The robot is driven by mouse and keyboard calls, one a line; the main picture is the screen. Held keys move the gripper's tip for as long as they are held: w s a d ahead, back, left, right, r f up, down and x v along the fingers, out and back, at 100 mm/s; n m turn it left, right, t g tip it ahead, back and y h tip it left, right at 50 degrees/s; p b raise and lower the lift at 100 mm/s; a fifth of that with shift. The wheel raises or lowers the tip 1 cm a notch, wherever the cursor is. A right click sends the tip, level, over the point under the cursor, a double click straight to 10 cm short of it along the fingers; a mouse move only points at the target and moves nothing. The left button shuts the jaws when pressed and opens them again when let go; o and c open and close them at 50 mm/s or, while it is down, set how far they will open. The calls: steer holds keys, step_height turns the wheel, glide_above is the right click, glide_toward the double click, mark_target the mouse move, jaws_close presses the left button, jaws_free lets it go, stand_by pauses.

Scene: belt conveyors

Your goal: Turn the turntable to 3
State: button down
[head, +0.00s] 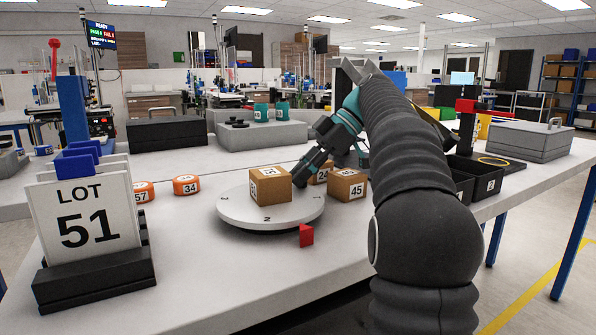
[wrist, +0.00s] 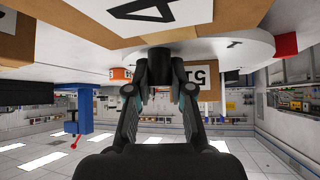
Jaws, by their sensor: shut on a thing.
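The turntable (head: 240,209) is a round pale disc on the bench, with numerals along its rim. A "2" shows at its front, left of the red pointer (head: 306,236), which stands on the bench at the front right. A cardboard box (head: 270,184) sits on the disc. My gripper (head: 301,180) reaches down over the disc's back right, just right of that box. A box labelled 51 (wrist: 207,80) is close beside the fingers there.
A box labelled 45 (head: 347,186) stands right of the turntable, with another box (head: 321,173) partly behind my gripper. Orange discs (head: 186,185) and a LOT 51 sign (head: 88,215) stand left. Black bins (head: 474,181) are at the right.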

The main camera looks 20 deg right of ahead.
stand_by(0.6)
steer(key=c, duration=1)
jaws_free()
